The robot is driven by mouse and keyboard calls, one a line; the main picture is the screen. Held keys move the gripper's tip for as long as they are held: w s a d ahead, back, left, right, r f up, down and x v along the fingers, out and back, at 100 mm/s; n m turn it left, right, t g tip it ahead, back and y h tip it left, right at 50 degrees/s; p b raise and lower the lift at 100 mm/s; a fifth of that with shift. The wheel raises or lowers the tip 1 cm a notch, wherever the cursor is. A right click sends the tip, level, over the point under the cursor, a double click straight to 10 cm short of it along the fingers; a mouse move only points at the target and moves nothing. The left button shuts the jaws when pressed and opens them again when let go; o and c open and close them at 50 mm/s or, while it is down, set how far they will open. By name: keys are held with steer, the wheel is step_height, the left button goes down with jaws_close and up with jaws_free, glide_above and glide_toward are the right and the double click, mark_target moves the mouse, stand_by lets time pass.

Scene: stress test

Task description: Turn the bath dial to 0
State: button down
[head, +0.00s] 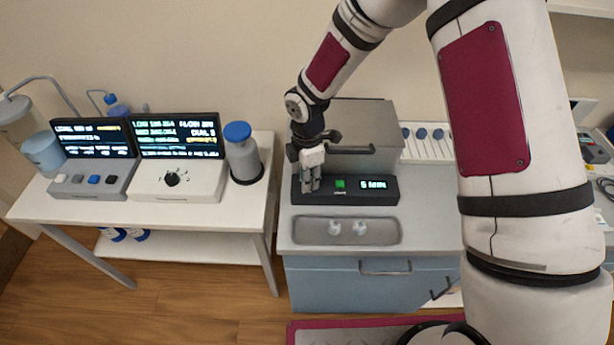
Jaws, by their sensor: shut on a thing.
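The bath appears to be the grey lidded box (352,125) on the blue cabinet. A black control panel (345,197) stands in front of it, with a green button (340,184) and a lit display (373,184) that seems to read "5 MIN". My gripper (311,186) points down at the panel's left end, left of the green button. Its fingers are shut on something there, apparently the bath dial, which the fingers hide. I cannot tell the dial's setting.
A grey tray (325,238) with two small clear items lies in front of the panel. The left table holds a white unit (150,187) with a black knob (172,179), screens, and a blue-capped bottle (242,155). A white rack (430,150) stands right of the bath.

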steer(key=shift+n, duration=0.3)
steer(key=n+b, duration=0.2)
steer(key=shift+n, duration=0.3)
steer(key=shift+s+n+b, duration=0.1)
steer(key=shift+n+b, duration=0.6)
steer(key=shift+n, duration=1.3)
steer(key=c, duration=1.6)
jaws_free()
step_height(320, 180, up, 12)
steer(key=shift+r, duration=0.1)
